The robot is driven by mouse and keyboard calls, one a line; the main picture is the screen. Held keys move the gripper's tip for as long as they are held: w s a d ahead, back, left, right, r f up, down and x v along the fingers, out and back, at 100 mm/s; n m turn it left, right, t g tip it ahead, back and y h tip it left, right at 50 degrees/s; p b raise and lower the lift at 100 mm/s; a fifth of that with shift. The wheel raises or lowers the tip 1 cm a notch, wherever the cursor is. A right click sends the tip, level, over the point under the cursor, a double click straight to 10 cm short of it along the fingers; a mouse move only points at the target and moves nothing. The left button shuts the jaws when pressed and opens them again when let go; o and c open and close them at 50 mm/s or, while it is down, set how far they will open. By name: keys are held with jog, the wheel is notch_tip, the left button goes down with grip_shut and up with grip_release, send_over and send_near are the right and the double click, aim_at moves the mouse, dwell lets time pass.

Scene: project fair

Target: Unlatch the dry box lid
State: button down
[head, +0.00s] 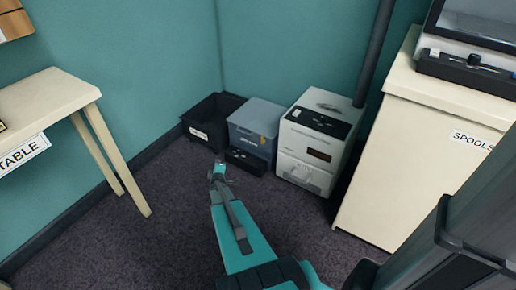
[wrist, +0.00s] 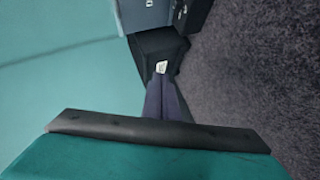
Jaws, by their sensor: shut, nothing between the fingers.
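Part of the box shows at the top of the wrist view (wrist: 143,14). My gripper (head: 217,166) is shut and empty, out in front of the boxes and apart from the blue-grey box. In the wrist view its fingers (wrist: 165,84) are together, pointing towards an open black bin (wrist: 155,45) with a white label.
The black bin (head: 206,118) stands left of the blue-grey box. A small black box (head: 246,162) sits low before it. A white machine (head: 312,140) stands close on its right. A cream cabinet (head: 400,160) is farther right, a table (head: 50,95) left. Carpet (head: 140,245) is clear.

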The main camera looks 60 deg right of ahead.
jog(key=s+d+f+g+h+b, duration=0.1)
jog(key=s+d+f+h+b, duration=0.2)
jog(key=d, duration=0.6)
jog(key=g+h+b, duration=0.2)
jog(key=h+b, duration=0.1)
jog(key=b, duration=0.2)
send_near(263, 140)
jog(key=w+a, duration=0.2)
jog(key=shift+w+a+f+m, duration=0.1)
jog(key=shift+w+a+m, duration=0.1)
jog(key=shift+m, duration=0.2)
jog(key=b+x, duration=0.3)
jog(key=x, duration=0.6)
jog(key=shift+s, duration=0.1)
jog(key=shift+d, duration=0.45)
